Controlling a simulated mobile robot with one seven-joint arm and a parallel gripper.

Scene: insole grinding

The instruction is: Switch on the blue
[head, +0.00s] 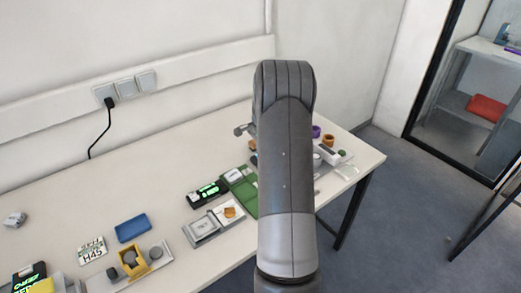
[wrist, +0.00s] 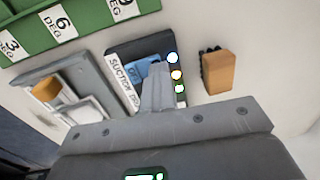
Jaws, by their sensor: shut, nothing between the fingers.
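A dark box with a white label reading "SUCTION" (wrist: 122,84) lies ahead of my gripper in the wrist view. Its top carries a blue patch (wrist: 133,72) with small text, partly covered by my fingers. A column of round lights runs along its right side: a white one with a blue rim (wrist: 172,57), a yellow one (wrist: 176,75) and a green-rimmed one (wrist: 180,89). My gripper (wrist: 158,70) is shut and empty, with its fingertips over the box, just left of the blue-rimmed light. Whether they touch it cannot be told. In the head view my arm hides the gripper.
A green tray with degree labels (wrist: 84,22) lies beyond the box. A grey fixture with an orange knob (wrist: 47,90) is left, an orange block (wrist: 217,73) right. In the head view, a blue tray (head: 133,229) and a yellow holder (head: 134,264) stand on the white table (head: 180,262).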

